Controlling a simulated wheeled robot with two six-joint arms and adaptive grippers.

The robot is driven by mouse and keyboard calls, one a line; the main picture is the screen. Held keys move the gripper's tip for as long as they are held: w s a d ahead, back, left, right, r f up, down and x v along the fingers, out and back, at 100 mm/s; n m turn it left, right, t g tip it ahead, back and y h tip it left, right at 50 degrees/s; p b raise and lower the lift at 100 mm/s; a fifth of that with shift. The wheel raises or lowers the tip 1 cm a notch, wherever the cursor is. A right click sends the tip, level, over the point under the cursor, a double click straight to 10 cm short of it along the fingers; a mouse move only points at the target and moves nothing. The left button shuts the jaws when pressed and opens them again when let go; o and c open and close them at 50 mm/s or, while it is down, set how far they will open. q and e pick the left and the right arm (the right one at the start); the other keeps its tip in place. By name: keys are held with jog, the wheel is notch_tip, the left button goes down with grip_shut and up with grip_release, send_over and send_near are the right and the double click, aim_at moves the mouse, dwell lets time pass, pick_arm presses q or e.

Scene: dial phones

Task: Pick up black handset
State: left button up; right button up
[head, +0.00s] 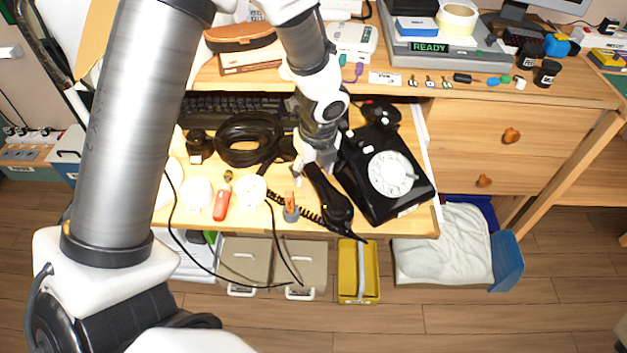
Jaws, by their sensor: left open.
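The black handset (329,198) lies off its cradle on the wooden pull-out surface, left of the black dial phone (410,200) with its white dial. A coiled black cord shows to the left of the handset. My left gripper (312,172) points down at the upper end of the handset, with its fingers at or just above that end. It is open; whether a finger touches the handset cannot be told. The arm hides part of the phone's left side. My right gripper is not in view.
A coil of black cable (248,139) lies left of the gripper, before a dark keyboard. A red-handled tool (222,200) and a small orange-and-grey item (291,208) lie near the front edge. A yellow bin (346,268) stands below. The drawers (480,135) are at right.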

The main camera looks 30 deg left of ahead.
pick_arm(q)
jog(key=shift+s+r, duration=0.1)
jog(key=shift+r, duration=0.05)
grip_shut()
